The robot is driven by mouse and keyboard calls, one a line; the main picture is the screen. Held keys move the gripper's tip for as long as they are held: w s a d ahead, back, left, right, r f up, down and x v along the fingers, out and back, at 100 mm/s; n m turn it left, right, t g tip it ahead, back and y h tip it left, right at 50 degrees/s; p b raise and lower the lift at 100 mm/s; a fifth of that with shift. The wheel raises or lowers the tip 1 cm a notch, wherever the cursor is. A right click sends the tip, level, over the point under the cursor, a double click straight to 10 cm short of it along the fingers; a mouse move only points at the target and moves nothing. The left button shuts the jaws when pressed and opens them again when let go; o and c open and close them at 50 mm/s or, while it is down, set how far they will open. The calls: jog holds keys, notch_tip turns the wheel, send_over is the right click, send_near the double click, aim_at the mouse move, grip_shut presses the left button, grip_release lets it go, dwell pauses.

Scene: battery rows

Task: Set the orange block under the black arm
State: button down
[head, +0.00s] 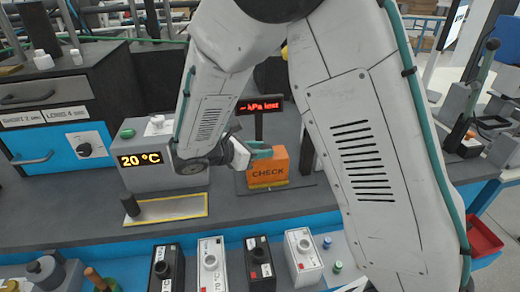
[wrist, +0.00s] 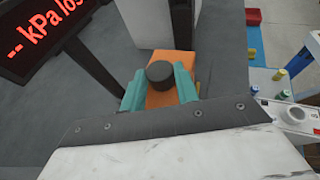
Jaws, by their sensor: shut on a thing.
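The orange block (head: 268,172), marked CHECK, stands upright at or just above a dark base plate (head: 300,183) on the grey bench; I cannot tell whether it touches. My gripper (head: 260,152) is shut on its top from the left. In the wrist view the teal fingers of my gripper (wrist: 160,85) close on both sides of the black knob (wrist: 159,72) on top of the orange block (wrist: 172,98). A black post with a red "kPa lost" display (head: 260,107) rises just behind the block. A black arm is not clearly seen; my own arm hides part of that area.
A grey box with a 20 °C display (head: 150,172) stands left of the block. A yellow-edged tray (head: 170,209) lies in front of it. Several black and white battery units (head: 211,262) line the front. A lever device (head: 470,105) stands at right, above a red bin (head: 484,238).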

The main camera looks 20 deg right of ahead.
jog(key=shift+f, duration=0.1)
jog(key=c, duration=1.1)
grip_release()
jog(key=shift+o, duration=0.2)
